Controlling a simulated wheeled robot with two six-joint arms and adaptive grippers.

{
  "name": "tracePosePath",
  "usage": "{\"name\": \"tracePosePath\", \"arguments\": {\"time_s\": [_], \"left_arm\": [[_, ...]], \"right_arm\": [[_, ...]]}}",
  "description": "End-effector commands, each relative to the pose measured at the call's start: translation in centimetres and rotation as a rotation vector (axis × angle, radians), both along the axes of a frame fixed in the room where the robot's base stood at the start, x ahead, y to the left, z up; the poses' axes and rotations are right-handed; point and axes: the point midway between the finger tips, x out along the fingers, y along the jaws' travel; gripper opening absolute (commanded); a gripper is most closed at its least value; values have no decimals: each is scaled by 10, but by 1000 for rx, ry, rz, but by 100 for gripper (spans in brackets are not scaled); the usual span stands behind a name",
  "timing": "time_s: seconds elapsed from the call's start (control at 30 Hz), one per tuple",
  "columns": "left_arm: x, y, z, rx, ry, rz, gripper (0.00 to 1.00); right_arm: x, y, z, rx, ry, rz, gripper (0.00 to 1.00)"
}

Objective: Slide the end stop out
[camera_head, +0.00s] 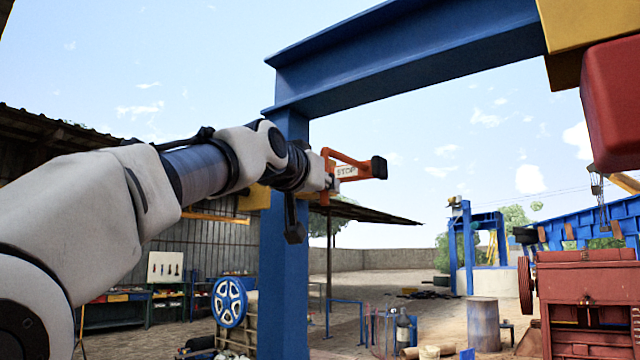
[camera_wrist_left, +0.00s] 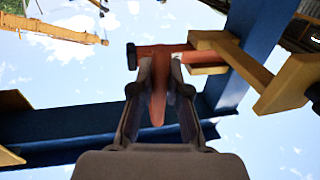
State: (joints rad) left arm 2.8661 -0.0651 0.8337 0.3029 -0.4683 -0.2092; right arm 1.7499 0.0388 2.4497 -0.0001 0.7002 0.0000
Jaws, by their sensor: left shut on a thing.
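The end stop is an orange piece with a white "STOP" plate (camera_head: 346,172) and a black knob at its right end. It stands out beside the top of the blue post (camera_head: 285,250). My left gripper (camera_head: 327,180) reaches it from the left, partly hiding it. In the left wrist view the two fingers (camera_wrist_left: 160,68) are shut on the orange end stop (camera_wrist_left: 158,95). There its cross bar runs through a yellow bracket (camera_wrist_left: 232,60) beside the blue beam (camera_wrist_left: 245,40). My right gripper is not in view.
A blue overhead beam (camera_head: 400,50) runs from the post to the upper right. A yellow block (camera_head: 580,25) and a red block (camera_head: 612,105) hang at that end. A red machine (camera_head: 585,290) stands at lower right. Open air lies right of the end stop.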

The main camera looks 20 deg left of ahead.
Motion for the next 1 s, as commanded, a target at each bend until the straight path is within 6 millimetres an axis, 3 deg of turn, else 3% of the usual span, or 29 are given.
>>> {"name": "tracePosePath", "arguments": {"time_s": [0.07, 0.1, 0.17, 1.0], "left_arm": [[1, 0, -3, 0, 6, -1, 0], [1, 0, -3, 0, 6, -1, 18], [1, 0, -3, 1, 6, -1, 40], [1, 2, -2, -1, 2, 1, 41]], "right_arm": [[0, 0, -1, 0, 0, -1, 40], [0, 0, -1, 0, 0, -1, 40], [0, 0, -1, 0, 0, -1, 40], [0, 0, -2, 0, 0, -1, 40]]}}
